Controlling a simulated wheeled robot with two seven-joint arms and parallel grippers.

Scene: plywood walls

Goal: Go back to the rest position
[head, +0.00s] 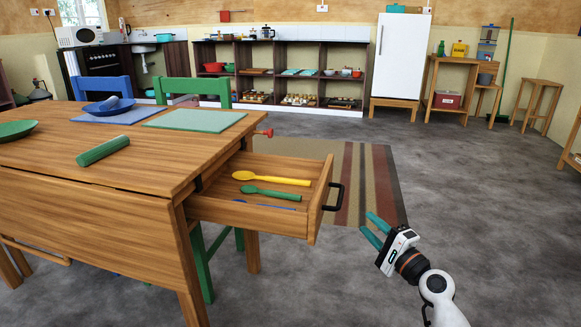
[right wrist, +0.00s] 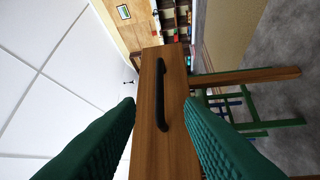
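My right gripper (head: 375,229) is in the head view at the lower right, with teal fingers spread apart and nothing between them. It is to the right of the open drawer (head: 314,205) and apart from its black handle (head: 335,196). In the right wrist view the drawer front (right wrist: 158,130) and its handle (right wrist: 163,95) show ahead, between the two open fingers (right wrist: 160,140). The drawer holds a yellow spoon (head: 272,179), a green spoon (head: 270,193) and something blue, partly hidden. My left gripper is not in view.
The grey floor (head: 480,220) on the right is clear.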

